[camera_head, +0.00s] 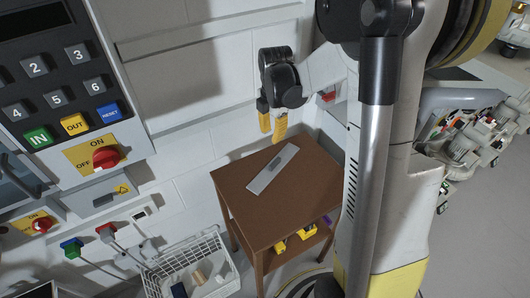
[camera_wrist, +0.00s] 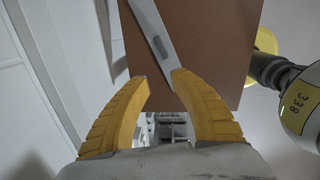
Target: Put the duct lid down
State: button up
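The duct lid is a flat, light grey, narrow plate (camera_head: 273,168) with a small dark grey handle in its middle. It lies on the brown top of a small table (camera_head: 310,180). My gripper (camera_head: 272,128), with yellow fingers, is above and behind the table's back left edge, apart from the lid. In the wrist view, the lid (camera_wrist: 149,28) runs from the top edge down towards the gap between the fingertips (camera_wrist: 160,78). The fingers are spread, with nothing between them. The lid's far end is cut off by the top of the wrist view.
A control panel (camera_head: 65,75) with buttons and a red knob is on the wall at left. A white wire basket (camera_head: 190,268) with items stands left of the table. Yellow objects (camera_head: 295,237) sit on the table's lower shelf. The tabletop around the lid is clear.

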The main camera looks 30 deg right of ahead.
jog(key=s+a+r+m+t, duration=0.3)
jog(key=s+a+r+m, duration=0.3)
jog(key=s+m, duration=0.2)
jog(key=s+a+r+m+t, duration=0.3)
jog(key=s+a+r+m, duration=0.3)
jog(key=s+m, duration=0.3)
jog(key=a+m, duration=0.1)
jog(key=m, duration=0.1)
jog(key=shift+s+r+m, duration=0.25)
jog(key=shift+r+m, duration=0.1)
jog(key=shift+m, duration=0.05)
jog(key=shift+f+b, duration=0.3)
